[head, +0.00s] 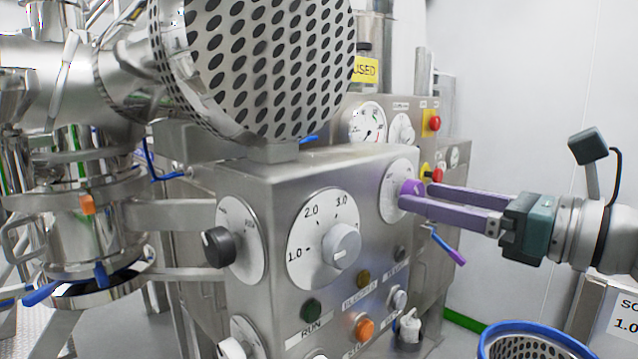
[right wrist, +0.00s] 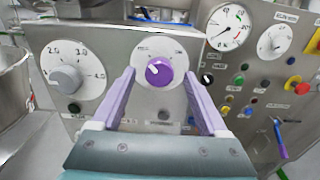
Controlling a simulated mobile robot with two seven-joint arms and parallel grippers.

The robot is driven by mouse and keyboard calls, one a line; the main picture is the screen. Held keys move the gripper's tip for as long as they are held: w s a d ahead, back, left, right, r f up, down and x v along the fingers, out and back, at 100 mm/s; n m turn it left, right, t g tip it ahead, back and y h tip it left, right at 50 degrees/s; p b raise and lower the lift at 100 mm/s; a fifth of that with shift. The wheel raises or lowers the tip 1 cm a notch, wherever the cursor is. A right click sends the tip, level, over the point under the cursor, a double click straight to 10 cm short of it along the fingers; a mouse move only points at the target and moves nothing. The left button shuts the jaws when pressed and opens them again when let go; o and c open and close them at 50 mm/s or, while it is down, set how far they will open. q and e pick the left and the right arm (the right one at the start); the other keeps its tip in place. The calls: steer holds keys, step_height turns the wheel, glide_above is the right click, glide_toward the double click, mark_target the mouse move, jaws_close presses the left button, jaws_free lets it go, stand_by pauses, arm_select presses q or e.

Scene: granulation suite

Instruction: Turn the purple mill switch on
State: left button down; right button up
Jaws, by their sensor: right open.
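The purple mill switch (head: 409,187) is a knob on a round white dial (head: 394,177) on the right-hand part of the steel cabinet front. In the right wrist view the purple switch (right wrist: 159,72) shows a white pointer mark toward its upper left. My right gripper (head: 418,195) comes in from the right with its purple fingers open. In the right wrist view, the fingertips (right wrist: 160,78) lie to the left and right of the knob with gaps on both sides. I cannot tell whether they reach around it in depth. My left gripper is out of view.
A numbered dial (head: 312,262) with a grey knob and a black knob (head: 217,246) sit to the left on the cabinet (head: 270,185). Buttons line the panel below. A gauge panel with a red button (head: 433,122) stands behind. A blue-rimmed basket (head: 530,330) is at lower right.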

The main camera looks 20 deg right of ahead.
steer(key=shift+w+a, duration=0.2)
steer(key=shift+w, duration=0.25)
jaws_close()
stand_by(0.4)
